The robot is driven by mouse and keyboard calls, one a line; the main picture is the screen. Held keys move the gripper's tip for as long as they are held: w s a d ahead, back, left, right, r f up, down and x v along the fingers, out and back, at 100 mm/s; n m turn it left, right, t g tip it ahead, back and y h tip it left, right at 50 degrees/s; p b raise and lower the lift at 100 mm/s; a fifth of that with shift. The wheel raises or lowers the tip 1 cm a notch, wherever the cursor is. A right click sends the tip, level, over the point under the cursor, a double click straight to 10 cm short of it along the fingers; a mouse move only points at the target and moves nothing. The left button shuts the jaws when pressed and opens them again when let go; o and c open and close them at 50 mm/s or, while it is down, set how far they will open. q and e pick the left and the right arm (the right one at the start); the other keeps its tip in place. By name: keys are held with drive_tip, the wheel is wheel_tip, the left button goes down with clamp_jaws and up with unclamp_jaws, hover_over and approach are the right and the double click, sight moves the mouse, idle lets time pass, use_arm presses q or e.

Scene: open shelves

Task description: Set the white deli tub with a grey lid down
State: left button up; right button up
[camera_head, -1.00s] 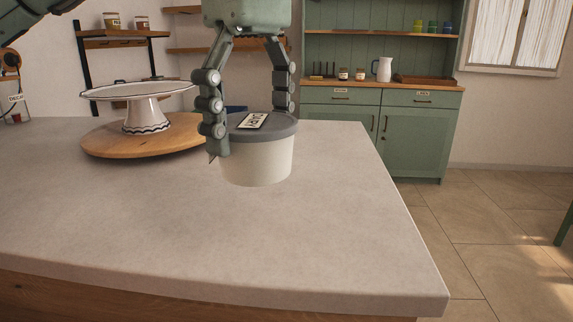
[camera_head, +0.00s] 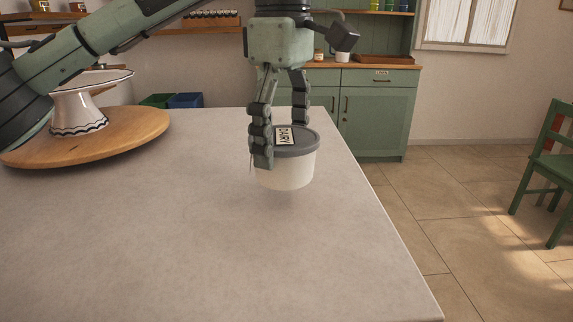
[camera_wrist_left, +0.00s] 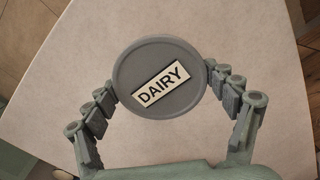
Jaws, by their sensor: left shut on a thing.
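The white deli tub (camera_head: 285,176) has a grey lid with a "DAIRY" label and is upright near the right edge of the pale countertop (camera_head: 180,240). My left gripper (camera_head: 281,145) reaches down from above and is shut on the tub, with a finger on either side of it. In the left wrist view the round grey lid (camera_wrist_left: 158,58) lies between the fingertips. I cannot tell for sure whether the tub's base touches the counter. My right gripper is not in view.
The front and middle of the counter are clear. Green cabinets (camera_head: 375,115) stand behind, and a green chair (camera_head: 553,165) is at the right.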

use_arm(q)
drive_tip(key=shift+w+d+f, duration=0.2)
drive_tip(key=shift+d+f, duration=0.1)
drive_tip(key=shift+f, duration=1.9)
drive_tip(key=shift+f, duration=0.2)
drive_tip(key=o, duration=1.3)
drive_tip(key=shift+r, duration=0.15)
